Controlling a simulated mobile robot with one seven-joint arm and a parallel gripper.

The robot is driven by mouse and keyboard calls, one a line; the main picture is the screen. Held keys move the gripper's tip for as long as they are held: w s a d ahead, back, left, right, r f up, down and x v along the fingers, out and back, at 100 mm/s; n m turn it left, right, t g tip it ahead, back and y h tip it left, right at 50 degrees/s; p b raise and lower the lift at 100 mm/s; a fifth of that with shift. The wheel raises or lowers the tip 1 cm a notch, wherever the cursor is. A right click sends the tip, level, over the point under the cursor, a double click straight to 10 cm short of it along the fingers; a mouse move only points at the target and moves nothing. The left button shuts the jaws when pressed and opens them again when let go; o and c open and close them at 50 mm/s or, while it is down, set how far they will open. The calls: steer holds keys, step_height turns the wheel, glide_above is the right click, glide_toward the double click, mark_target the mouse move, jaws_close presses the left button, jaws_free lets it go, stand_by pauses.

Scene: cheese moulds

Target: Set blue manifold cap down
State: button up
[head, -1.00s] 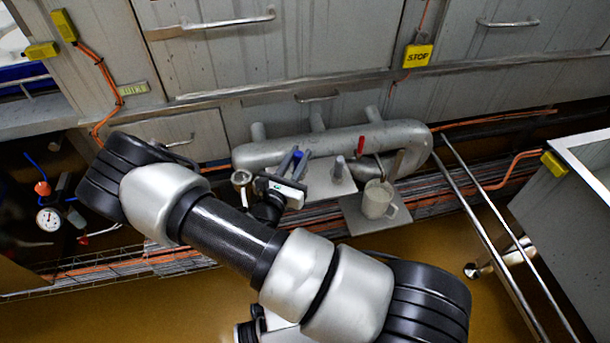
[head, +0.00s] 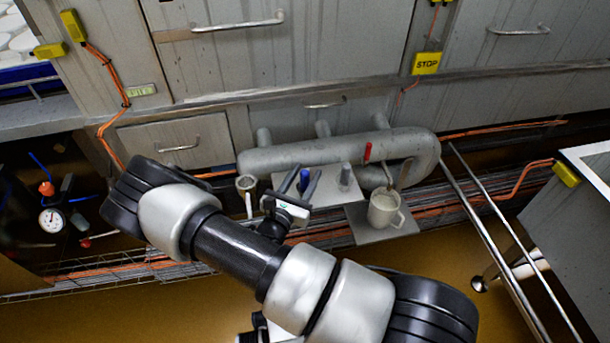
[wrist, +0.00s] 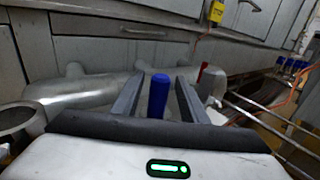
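The blue manifold cap (wrist: 158,96) stands upright between my fingers in the wrist view, with a visible gap on each side. In the head view the cap (head: 304,181) shows as a small blue patch over the grey plate (head: 327,198) in front of the pipe manifold (head: 300,154). My gripper (head: 308,172) is open around the cap. In the wrist view my gripper (wrist: 163,78) also shows both fingers apart, not touching it. The cap's foot is hidden, so its contact with the plate cannot be seen.
A grey peg (head: 345,175) stands on the plate, right of my fingers. A pale mug (head: 385,209) is on a lower plate farther right, near a red-handled valve (head: 367,152). Metal rails (head: 505,235) run at the right.

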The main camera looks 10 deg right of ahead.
steer(key=shift+r, duration=0.1)
steer(key=shift+a+r, duration=0.1)
steer(key=shift+r, duration=0.05)
steer(key=p+v, duration=0.2)
steer(key=v, duration=0.9)
steer(key=s+d+r+m+g, duration=0.45)
steer(key=r+m+g, duration=0.25)
steer(key=r+m, duration=0.2)
steer(key=s+d+r+m+g, duration=0.3)
steer(key=d+r+m+g, duration=0.2)
steer(key=r+m+g, duration=0.25)
steer(key=s+a+r+m+t+y, duration=0.1)
steer(key=s+r+m+y, duration=0.3)
steer(key=r, duration=0.5)
steer(key=s+a+r+m+t+y, duration=0.1)
steer(key=s+r+m+t+y, duration=0.3)
steer(key=r+m+y, duration=0.2)
step_height(320, 180, up, 4)
steer(key=shift+s+r+m+y, duration=0.1)
steer(key=shift+s+m+y, duration=0.25)
steer(key=shift+m, duration=0.8)
